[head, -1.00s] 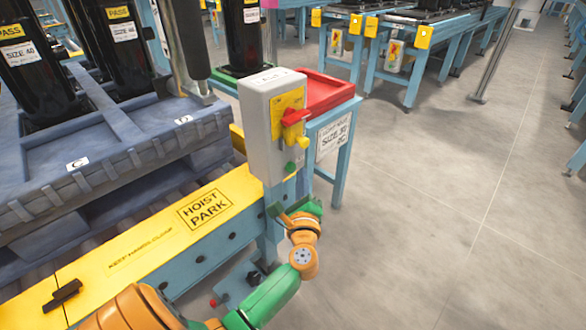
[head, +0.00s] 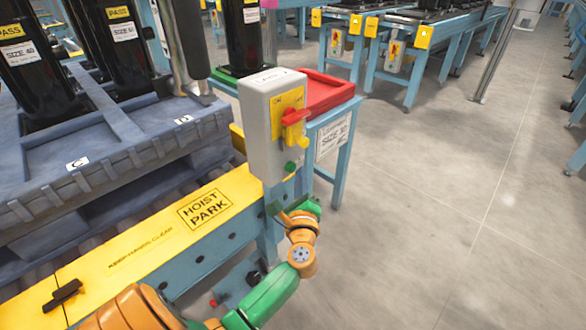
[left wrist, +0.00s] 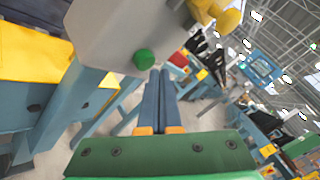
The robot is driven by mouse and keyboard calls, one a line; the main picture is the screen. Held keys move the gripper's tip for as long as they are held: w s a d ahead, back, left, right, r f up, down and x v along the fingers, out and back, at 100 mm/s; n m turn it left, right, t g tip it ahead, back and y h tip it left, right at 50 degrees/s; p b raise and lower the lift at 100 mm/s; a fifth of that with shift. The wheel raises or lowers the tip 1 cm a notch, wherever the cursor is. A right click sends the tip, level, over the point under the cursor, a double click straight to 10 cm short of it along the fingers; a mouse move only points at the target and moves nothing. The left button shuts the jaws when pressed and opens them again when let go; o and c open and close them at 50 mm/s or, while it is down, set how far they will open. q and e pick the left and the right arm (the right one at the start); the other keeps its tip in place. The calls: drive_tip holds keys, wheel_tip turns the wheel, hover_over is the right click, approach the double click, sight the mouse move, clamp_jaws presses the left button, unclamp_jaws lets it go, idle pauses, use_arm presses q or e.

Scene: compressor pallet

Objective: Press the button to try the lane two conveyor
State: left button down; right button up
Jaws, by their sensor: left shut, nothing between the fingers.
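A grey control box (head: 260,127) stands on a blue post at the end of the yellow conveyor rail. Its face has a yellow panel with a red handle (head: 296,117) and a yellow knob (head: 302,142). A green button (head: 290,167) sits low on the box and shows in the left wrist view (left wrist: 144,59). My left gripper (head: 277,208) is below the button, apart from it. In the left wrist view its blue-grey fingers (left wrist: 160,73) are shut and empty, with their tips just below and right of the button. My right gripper is not in view.
A yellow rail marked HOIST PARK (head: 204,209) runs beside the box. A blue-grey pallet (head: 95,150) with black cylinders is at the left. A red tray (head: 325,92) on a blue stand is behind the box. The floor (head: 430,220) at right is open.

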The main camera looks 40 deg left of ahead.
use_arm(q)
drive_tip(key=shift+a, duration=0.25)
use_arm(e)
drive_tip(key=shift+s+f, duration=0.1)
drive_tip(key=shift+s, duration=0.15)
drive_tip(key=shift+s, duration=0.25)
